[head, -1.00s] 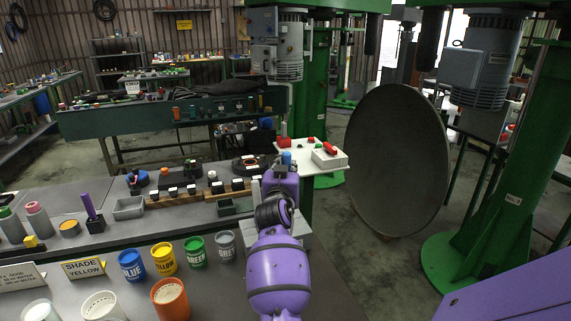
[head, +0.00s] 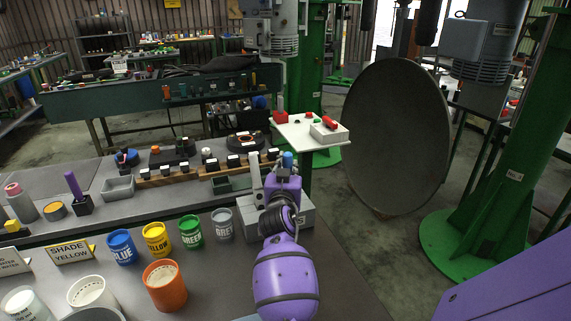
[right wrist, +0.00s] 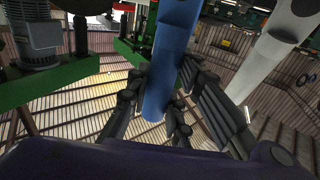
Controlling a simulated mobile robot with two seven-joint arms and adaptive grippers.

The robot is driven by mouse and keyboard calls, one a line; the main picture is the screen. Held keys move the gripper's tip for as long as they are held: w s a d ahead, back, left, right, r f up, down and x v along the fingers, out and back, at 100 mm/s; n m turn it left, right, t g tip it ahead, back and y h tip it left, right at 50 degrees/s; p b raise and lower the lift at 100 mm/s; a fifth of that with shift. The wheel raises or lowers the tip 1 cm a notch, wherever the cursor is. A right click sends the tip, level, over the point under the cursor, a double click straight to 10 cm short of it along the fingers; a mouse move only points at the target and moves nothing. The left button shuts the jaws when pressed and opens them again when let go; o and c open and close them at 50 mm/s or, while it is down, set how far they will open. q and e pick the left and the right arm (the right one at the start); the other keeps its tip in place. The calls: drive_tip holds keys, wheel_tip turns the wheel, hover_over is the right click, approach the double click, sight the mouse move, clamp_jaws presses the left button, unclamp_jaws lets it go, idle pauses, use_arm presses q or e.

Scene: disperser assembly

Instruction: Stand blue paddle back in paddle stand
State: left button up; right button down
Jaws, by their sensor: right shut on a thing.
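The blue paddle (right wrist: 168,65) is between the fingers of my right gripper (right wrist: 152,105) in the right wrist view. In the head view only its blue top (head: 287,159) shows above the purple wrist. My right gripper (head: 283,178) is shut on it. The grey paddle stand (head: 305,212) sits at the bench's right end, partly hidden behind my right arm. A light grey paddle (head: 255,175) stands upright at its left, and also shows in the right wrist view (right wrist: 283,35). Whether the blue paddle touches the stand is hidden. My left gripper is out of view.
Blue (head: 122,248), yellow (head: 157,240), green (head: 191,232) and grey (head: 222,226) cups line the bench left of my arm. An orange cup (head: 164,288) stands nearer. A purple paddle (head: 74,186) stands in a dark block at left. A large grey disc (head: 398,135) is at right.

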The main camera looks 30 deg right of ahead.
drive_tip(key=shift+f, duration=0.15)
drive_tip(key=c, duration=1.5)
unclamp_jaws()
drive_tip(key=v, duration=1.2)
